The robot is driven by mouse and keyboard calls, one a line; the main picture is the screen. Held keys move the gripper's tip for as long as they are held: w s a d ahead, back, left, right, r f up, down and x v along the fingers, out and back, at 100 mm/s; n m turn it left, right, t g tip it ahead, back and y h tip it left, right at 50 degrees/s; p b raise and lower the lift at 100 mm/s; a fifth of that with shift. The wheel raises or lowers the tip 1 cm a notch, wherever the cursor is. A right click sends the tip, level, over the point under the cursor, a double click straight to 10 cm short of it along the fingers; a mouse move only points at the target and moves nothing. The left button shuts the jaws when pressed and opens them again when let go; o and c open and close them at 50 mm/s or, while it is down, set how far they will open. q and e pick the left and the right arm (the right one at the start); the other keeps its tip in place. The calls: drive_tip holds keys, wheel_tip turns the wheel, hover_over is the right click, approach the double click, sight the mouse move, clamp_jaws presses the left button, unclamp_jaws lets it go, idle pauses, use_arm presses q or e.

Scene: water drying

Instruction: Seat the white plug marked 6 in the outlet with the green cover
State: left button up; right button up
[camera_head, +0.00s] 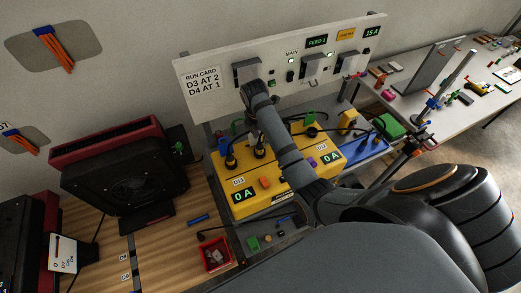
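A yellow power box (285,202) stands below the wall panel, with two green displays reading 0 A. Green covers (310,118) stand up on its top among dark plugs and cables; another green piece (251,138) is near the left side. My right arm reaches across the box, its wrist up in front of the panel's left outlet. My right gripper (258,149) seems to be below that wrist, mostly hidden by the forearm; its fingers cannot be made out. I cannot make out a white plug marked 6. My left gripper is not in view.
The panel (213,103) carries a run card and grey outlets. A dark fan-like unit (125,175) and a red bin (214,254) stand left of and in front of the box. A blue tray (367,149) and a cluttered table (415,99) lie to the right.

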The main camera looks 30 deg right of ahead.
sight(260, 143)
drive_tip(key=shift+w+f, duration=0.65)
drive_tip(key=shift+w, duration=0.15)
wheel_tip(260, 143, down, 2)
drive_tip(key=shift+w+f+p, duration=0.1)
drive_tip(key=shift+w+p, duration=0.05)
drive_tip(key=shift+p, duration=0.85)
drive_tip(key=shift+s+d+f, duration=0.15)
drive_tip(key=shift+s+f, duration=0.05)
drive_tip(key=shift+f, duration=0.9)
drive_tip(key=shift+w+f, duration=0.1)
drive_tip(key=shift+f, duration=0.15)
drive_tip(key=c, duration=0.5)
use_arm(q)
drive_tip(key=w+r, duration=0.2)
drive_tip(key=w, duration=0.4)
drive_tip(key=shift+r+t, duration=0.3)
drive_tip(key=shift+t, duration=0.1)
use_arm(e)
clamp_jaws()
